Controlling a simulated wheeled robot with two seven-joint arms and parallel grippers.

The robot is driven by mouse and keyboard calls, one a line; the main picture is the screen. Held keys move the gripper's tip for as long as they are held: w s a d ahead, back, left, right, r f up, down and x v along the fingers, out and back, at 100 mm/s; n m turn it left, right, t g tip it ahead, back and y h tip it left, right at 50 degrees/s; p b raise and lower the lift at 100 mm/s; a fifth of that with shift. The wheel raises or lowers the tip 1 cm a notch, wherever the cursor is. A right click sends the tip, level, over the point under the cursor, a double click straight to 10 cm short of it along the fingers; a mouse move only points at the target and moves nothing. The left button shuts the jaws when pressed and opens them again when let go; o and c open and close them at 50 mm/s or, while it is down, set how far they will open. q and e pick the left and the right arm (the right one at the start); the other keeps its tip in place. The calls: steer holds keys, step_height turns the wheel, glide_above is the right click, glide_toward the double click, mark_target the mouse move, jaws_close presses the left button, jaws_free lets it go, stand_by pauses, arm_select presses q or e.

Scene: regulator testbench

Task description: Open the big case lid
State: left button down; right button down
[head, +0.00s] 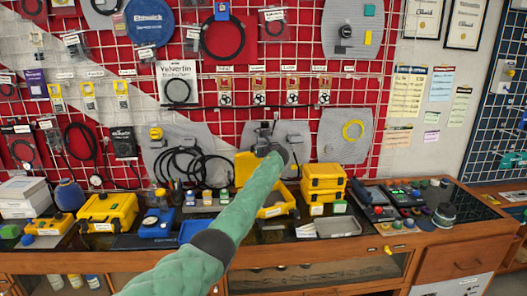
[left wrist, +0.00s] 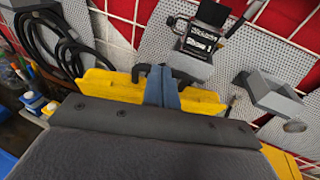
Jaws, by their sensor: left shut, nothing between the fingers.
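The big yellow case (head: 284,207) stands on the counter, partly hidden behind my left arm. Its yellow lid (head: 243,168) stands raised at the back, close to upright against the wall grid. In the left wrist view the yellow lid (left wrist: 112,88) lies across the middle, beyond my gripper's dark body. My left gripper (left wrist: 162,86) is shut and empty, its fingers in front of the lid between two black hook-shaped parts. I cannot tell whether they touch. In the head view the left gripper's dark end (head: 266,143) is above the case. My right gripper is not in view.
A closed yellow case (head: 106,212) is at left, with a blue caddy (head: 157,224) beside it. Stacked yellow cases (head: 323,180) stand right of the big case. A grey tray (head: 338,226) lies in front. Cables and tools hang on the wall grid close behind.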

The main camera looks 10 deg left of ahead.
arm_select(q)
steer(key=shift+w+a+r+g, duration=0.3)
steer(key=shift+w, duration=0.1)
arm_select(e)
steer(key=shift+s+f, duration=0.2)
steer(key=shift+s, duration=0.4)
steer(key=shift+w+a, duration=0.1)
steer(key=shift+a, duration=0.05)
